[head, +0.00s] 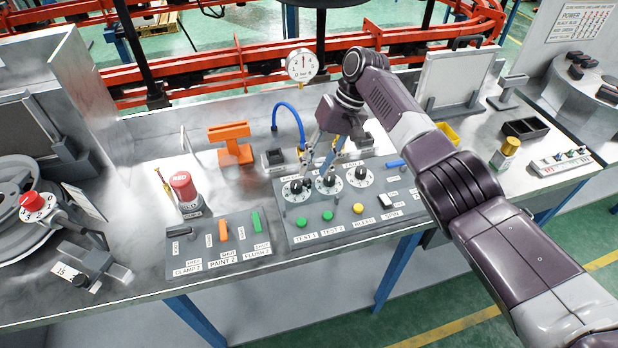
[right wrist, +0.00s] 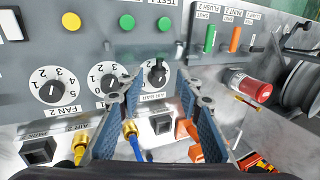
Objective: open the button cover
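No part is plainly marked as the button cover. A faint translucent shape (right wrist: 150,48) lies between the dials and the green buttons in the right wrist view; I cannot tell if it is the cover. The control panel (head: 300,228) carries two green buttons (head: 300,222), a yellow button (head: 358,208) and a row of black dials (head: 361,177). A black square button (head: 273,158) stands behind the dials; it also shows in the right wrist view (right wrist: 160,122). My right gripper (head: 318,172) is open and empty above the dials, its blue-padded fingers either side of one dial (right wrist: 156,73). My left gripper is out of view.
A switch panel (head: 215,262) with orange and green levers sits front left. A red cylinder (head: 183,188) and an orange stand (head: 230,145) are beyond it. A blue hose (head: 291,108) and gauge (head: 301,65) rise behind the gripper. Bare bench lies left of the red cylinder.

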